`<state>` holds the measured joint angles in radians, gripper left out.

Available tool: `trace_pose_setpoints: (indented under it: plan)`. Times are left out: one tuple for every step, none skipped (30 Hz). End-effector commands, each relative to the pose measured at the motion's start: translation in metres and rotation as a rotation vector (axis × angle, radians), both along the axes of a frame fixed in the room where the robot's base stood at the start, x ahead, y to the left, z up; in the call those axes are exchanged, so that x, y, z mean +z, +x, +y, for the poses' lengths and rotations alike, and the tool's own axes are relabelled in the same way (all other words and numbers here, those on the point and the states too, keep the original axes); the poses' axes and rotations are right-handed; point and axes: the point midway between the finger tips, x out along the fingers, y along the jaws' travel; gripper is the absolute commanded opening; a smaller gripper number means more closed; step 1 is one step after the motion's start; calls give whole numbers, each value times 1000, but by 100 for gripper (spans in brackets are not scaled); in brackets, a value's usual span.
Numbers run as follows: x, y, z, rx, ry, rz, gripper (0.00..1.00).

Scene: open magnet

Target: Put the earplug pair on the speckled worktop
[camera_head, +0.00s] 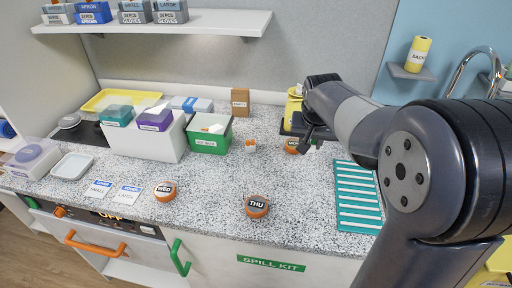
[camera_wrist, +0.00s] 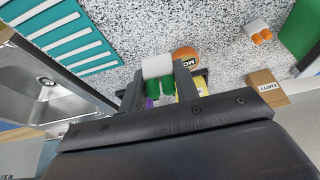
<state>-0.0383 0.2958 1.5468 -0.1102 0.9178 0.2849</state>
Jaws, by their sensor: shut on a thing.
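My gripper (camera_wrist: 158,84) is shut on an earplug pair (camera_wrist: 157,67), a white piece with two green plugs, seen between the fingers in the wrist view. In the head view my gripper (camera_head: 308,132) is over the right part of the speckled worktop (camera_head: 215,185), and the held pair cannot be made out there. The worktop also shows beyond the fingers in the wrist view (camera_wrist: 215,45). Another similar pair, white with orange plugs (camera_head: 249,145), stands on the worktop left of my gripper; it also shows in the wrist view (camera_wrist: 259,32).
An orange-rimmed round timer (camera_head: 291,146) lies close below my gripper. A yellow container (camera_head: 293,106) is behind it. A ribbed teal mat (camera_head: 357,197) lies right, a green bin (camera_head: 209,142) left. The THU timer (camera_head: 257,206) is near the front edge, with bare worktop around it.

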Motion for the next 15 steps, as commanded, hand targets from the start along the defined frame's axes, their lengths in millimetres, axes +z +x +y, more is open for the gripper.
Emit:
trace_pose_setpoints:
  plan:
    - [-3,0,0,0,0,1,5]
    - [-6,0,0,0,-1,2,5]
    - [-12,-1,0,0,0,5,5]
    - [-17,-1,0,1,0,5,5]
    - [-23,-1,0,0,-1,6,5]
    - [-32,-1,0,0,-1,6,5]
    - [-37,-1,0,1,-1,6,5]
    - [-43,-1,0,1,-2,5,5]
    - [-49,-1,0,1,-1,6,5]
    - [-53,-1,0,1,-1,4,5]
    - [-56,-1,0,1,-1,4,5]
    - [-60,0,0,1,-1,2,5]
    - [-62,0,0,0,-1,2,5]
    - [-65,0,0,0,0,3,5]
    - [-69,0,0,0,0,4,5]
